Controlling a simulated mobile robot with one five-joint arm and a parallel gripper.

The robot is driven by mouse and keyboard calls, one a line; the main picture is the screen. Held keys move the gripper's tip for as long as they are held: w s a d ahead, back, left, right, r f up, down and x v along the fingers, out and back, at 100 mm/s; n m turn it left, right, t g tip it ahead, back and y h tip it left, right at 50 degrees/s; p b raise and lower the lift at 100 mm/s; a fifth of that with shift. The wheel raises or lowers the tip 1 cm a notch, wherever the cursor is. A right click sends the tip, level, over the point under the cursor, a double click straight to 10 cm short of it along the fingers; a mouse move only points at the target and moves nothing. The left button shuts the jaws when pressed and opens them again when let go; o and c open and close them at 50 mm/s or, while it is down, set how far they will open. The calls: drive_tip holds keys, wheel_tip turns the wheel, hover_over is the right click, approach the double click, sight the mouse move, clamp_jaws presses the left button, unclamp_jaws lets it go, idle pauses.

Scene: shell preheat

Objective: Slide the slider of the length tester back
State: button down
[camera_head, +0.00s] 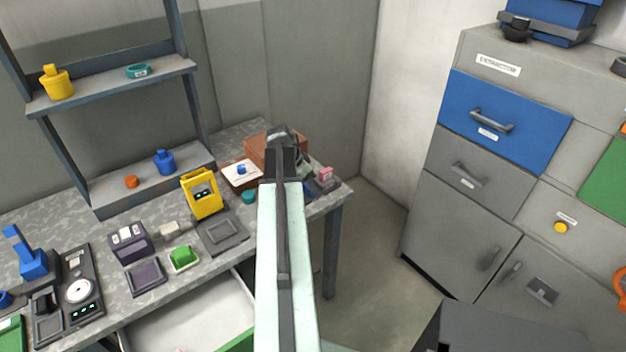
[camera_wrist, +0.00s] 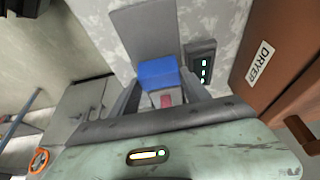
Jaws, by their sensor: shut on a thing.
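In the wrist view, my gripper (camera_wrist: 159,82) has a finger on each side of a blue block (camera_wrist: 158,71), which looks like the slider, and is shut on it. The block sits at the end of a flat grey plate (camera_wrist: 143,30), apparently part of the length tester. A small dark unit with green lit digits (camera_wrist: 201,64) is just right of the block. A small pink piece (camera_wrist: 165,100) shows between the fingers, nearer the camera. In the head view, my arm hides the fingertips and most of the tester; a pink piece (camera_head: 326,172) shows right of the arm.
The brown dryer (camera_wrist: 285,60) stands close on the right in the wrist view. In the head view, a yellow device (camera_head: 202,194) and other tools crowd the worktable left of my arm. A shelf rises behind them. Floor is clear between table and cabinets (camera_head: 460,215).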

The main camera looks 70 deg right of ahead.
drive_tip(key=c, duration=0.5)
unclamp_jaws()
drive_tip(key=shift+a, duration=0.2)
drive_tip(key=shift+r, duration=0.1)
drive_tip(key=p+v, duration=0.7)
drive_tip(key=shift+w+a+r, duration=0.1)
drive_tip(key=shift+w+r, duration=0.05)
drive_tip(key=shift+r, duration=0.15)
